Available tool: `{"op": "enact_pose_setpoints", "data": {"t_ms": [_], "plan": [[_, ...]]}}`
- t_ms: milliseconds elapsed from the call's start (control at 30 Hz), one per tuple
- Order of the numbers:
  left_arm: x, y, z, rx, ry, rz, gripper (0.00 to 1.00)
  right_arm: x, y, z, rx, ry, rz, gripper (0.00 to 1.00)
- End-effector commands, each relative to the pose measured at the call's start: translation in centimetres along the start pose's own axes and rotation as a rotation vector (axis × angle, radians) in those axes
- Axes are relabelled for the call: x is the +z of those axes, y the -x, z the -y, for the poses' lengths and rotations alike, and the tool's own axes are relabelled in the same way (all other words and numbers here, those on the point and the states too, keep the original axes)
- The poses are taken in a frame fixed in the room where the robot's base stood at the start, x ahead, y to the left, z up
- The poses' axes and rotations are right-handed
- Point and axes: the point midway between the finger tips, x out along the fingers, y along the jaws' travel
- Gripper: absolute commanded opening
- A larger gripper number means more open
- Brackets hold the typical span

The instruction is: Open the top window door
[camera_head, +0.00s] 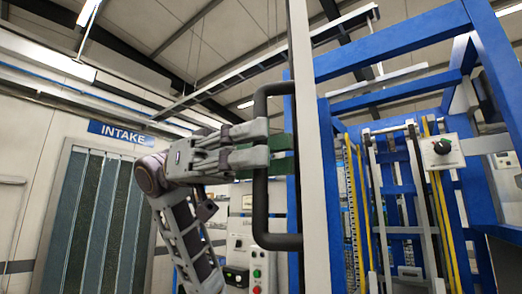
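The window door (306,130) shows nearly edge-on as a tall pale panel in front of the blue frame. Its black bar handle (260,208) stands upright on the panel's left side. My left gripper (283,154) comes in from the left at the handle's middle. Its two grey fingers lie one above the other across the upright bar. My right gripper is not in view.
The blue frame (330,200) of the machine stands at the right, with yellow and grey rails inside. A control knob box (442,150) is mounted at its right. A button panel (247,262) stands below the handle. The INTAKE sign (118,132) hangs on the left wall.

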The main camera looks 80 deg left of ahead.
Motion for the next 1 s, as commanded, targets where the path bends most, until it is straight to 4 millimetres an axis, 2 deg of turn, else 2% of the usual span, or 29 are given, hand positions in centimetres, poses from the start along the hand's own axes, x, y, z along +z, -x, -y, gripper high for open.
{"op": "enact_pose_setpoints", "data": {"t_ms": [100, 367, 567, 1000], "plan": [[0.0, 0.0, 0.0, 0.000, 0.000, 0.000, 0.37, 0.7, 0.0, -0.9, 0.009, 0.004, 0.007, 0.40], [0.0, 1.2, 0.0, 0.001, 0.000, -0.001, 0.37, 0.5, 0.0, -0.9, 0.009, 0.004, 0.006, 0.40], [-0.1, 3.6, 0.0, 0.000, 0.000, -0.003, 0.37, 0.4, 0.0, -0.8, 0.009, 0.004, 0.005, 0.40], [0.0, 9.9, 0.0, 0.000, 0.000, -0.002, 0.37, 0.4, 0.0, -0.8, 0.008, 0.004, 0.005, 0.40]]}}
